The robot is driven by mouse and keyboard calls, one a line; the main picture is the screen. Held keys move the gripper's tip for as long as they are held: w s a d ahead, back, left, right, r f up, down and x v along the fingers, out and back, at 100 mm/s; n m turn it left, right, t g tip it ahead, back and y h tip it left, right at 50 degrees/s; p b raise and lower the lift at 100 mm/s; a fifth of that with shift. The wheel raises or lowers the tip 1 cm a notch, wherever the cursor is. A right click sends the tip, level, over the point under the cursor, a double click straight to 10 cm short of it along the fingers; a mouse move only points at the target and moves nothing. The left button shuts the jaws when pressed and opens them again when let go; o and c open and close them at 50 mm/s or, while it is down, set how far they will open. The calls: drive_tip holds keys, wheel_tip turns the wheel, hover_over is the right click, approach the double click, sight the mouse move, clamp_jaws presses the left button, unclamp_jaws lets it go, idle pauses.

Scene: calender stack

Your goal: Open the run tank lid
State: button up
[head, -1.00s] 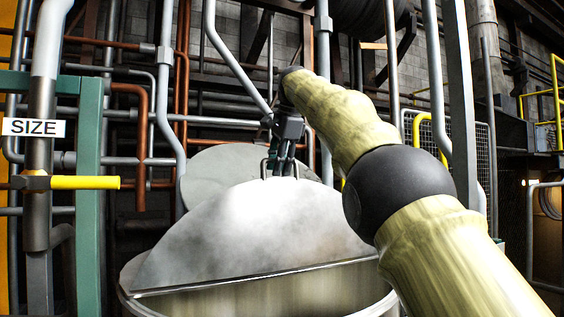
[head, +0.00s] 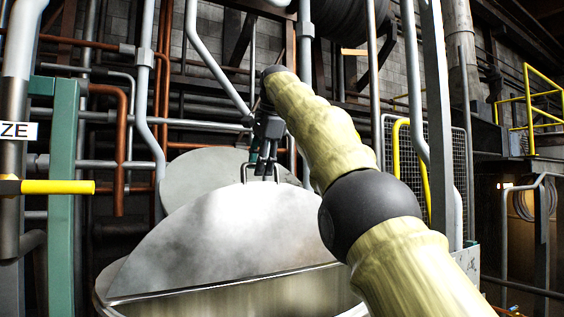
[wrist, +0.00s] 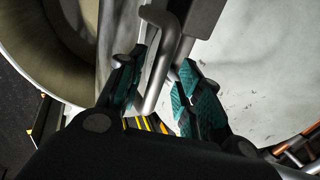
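The run tank (head: 104,289) stands at the bottom centre of the head view. Its pale grey half-round lid flap (head: 225,240) is tilted up, with its straight edge nearest me, and the tank's inside shows below that edge. A thin bar handle (head: 246,172) sits at the flap's top. My gripper (head: 265,172) is at this handle. In the wrist view the handle (wrist: 158,75) passes between the teal pads of my gripper (wrist: 162,72). The fingers look parted, with gaps beside the bar. Whether either pad touches it is hard to tell.
A grey disc-shaped plate (head: 195,175) stands behind the flap. A green post (head: 64,190) and a yellow-handled lever (head: 58,187) are at the left. Pipes crowd the back. A grey post (head: 447,130) and wire mesh (head: 441,165) stand to the right.

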drive_tip(key=shift+w, duration=0.15)
drive_tip(key=shift+s+d+r, duration=0.1)
drive_tip(key=shift+s+d, duration=0.05)
drive_tip(key=shift+s, duration=0.25)
drive_tip(key=shift+s+d, duration=0.1)
drive_tip(key=s+d, duration=0.5)
drive_tip(key=s, duration=0.4)
drive_tip(key=shift+s, duration=0.35)
idle(0.4)
